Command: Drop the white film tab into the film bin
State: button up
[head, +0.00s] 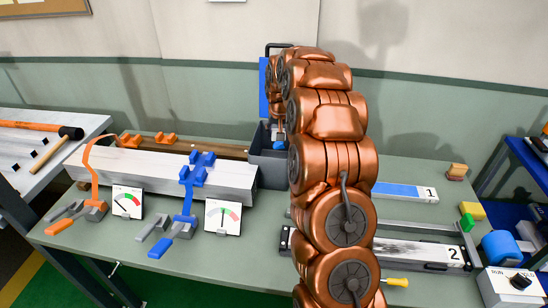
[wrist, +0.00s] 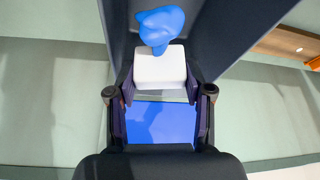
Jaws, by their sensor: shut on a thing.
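The white film tab (wrist: 160,68) is between the fingertips of my gripper (wrist: 160,80) in the wrist view. A crumpled blue piece of film (wrist: 158,28) shows just beyond the tab and appears joined to it. The dark grey film bin (wrist: 240,35) surrounds this area in the wrist view. In the head view the bin (head: 268,162) stands at the back of the bench, with a blue bit (head: 280,143) at its opening. My arm hides most of the gripper and the bin's right side there.
A blue panel (head: 264,88) rises behind the bin. A long grey profile (head: 165,170) with orange and blue clamps lies left of the bin. Plates marked 1 (head: 405,192) and 2 (head: 420,252) lie to the right. Dial gauges (head: 223,217) stand in front.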

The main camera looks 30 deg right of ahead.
jog(key=o, duration=1)
jog(key=shift+r, duration=0.1)
jog(key=v, duration=1.1)
jog(key=shift+s+r, duration=0.2)
jog(key=shift+r, duration=0.15)
jog(key=s+a+n+g+y, duration=0.1)
jog(key=s+a+n, duration=0.1)
jog(key=s+a, duration=0.8)
jog(key=s+a+f+n+g, duration=0.1)
jog(key=s+a, duration=0.4)
jog(key=s, duration=0.6)
jog(key=s+a+f+n+g, duration=0.1)
jog(key=s+a, duration=0.4)
jog(key=s, duration=0.6)
jog(key=s+a+f+n+g+y, duration=0.1)
jog(key=s+a+f+g, duration=0.1)
jog(key=s+a, duration=0.4)
jog(key=shift+s+f+n+g, duration=0.15)
jog(key=shift+s+g, duration=0.05)
jog(key=shift+s, duration=1.2)
jog(key=shift+s+f+n+g, duration=0.1)
jog(key=shift+s+n+g, duration=0.1)
jog(key=shift+s, duration=1.25)
